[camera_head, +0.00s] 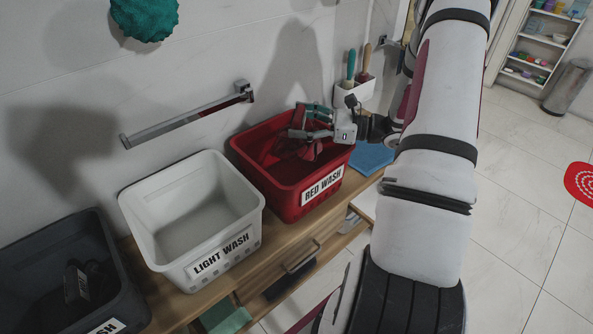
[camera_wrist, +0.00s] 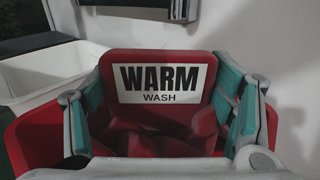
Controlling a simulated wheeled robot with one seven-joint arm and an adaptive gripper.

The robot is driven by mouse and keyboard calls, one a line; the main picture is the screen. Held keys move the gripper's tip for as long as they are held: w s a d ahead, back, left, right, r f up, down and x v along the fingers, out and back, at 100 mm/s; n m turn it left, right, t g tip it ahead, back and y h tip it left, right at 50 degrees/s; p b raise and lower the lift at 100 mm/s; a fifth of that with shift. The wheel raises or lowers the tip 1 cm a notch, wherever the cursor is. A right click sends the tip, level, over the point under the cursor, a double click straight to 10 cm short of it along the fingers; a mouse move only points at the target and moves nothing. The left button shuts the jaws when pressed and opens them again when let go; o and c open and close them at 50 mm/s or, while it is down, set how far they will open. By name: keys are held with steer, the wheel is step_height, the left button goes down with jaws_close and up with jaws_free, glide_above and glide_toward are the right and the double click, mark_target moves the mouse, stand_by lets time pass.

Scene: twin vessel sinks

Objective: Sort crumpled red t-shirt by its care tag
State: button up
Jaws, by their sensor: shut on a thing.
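My gripper (camera_head: 304,122) is shut on the crumpled red t-shirt (camera_head: 309,133), at the red bin's opening. In the wrist view the red shirt (camera_wrist: 150,145) lies between the teal-padded fingers (camera_wrist: 160,85). A white tag reading "WARM WASH" (camera_wrist: 162,84) faces the wrist camera on a red backing. The red bin (camera_head: 270,190) carries a "RED WASH" label (camera_head: 322,186). Left of it is a white bin (camera_head: 163,255) labelled "LIGHT WASH". A dark grey bin (camera_head: 118,255) stands at the far left, its label cut off. Shirt and bin are both red, so their boundary is hard to see.
The bins stand on a wooden counter (camera_head: 255,262) against the wall. A metal towel bar (camera_head: 185,115) juts out above them. A holder (camera_head: 357,88) with handled tools and a blue cloth (camera_head: 372,158) are near the red bin. The white bin looks empty; a dark item (camera_head: 78,283) is in the dark bin.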

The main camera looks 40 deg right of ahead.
steer(key=o, duration=1.3)
steer(key=shift+o, duration=0.2)
steer(key=v, duration=1.2)
steer(key=s+a+r+n+g+h+p, duration=0.1)
steer(key=s+a+r+n+g+p, duration=0.15)
steer(key=a+r+n+g, duration=0.65)
steer(key=s+a+r+n+g+h+p, duration=0.15)
steer(key=a+r+n+g+p, duration=0.35)
steer(key=a, duration=0.8)
steer(key=s+a+r+n+t+h+p, duration=0.2)
steer(key=s+a+r+n+h, duration=0.2)
steer(key=s+r+n, duration=0.2)
steer(key=s+a+r+n+t+h+p, duration=0.2)
steer(key=s+a+r+n+h, duration=0.2)
steer(key=s, duration=0.6)
step_height(320, 180, up, 2)
steer(key=n+h, duration=0.1)
steer(key=n, duration=0.2)
steer(key=shift+r+n+t, duration=0.2)
steer(key=shift+n+t, duration=0.1)
steer(key=shift+n, duration=0.1)
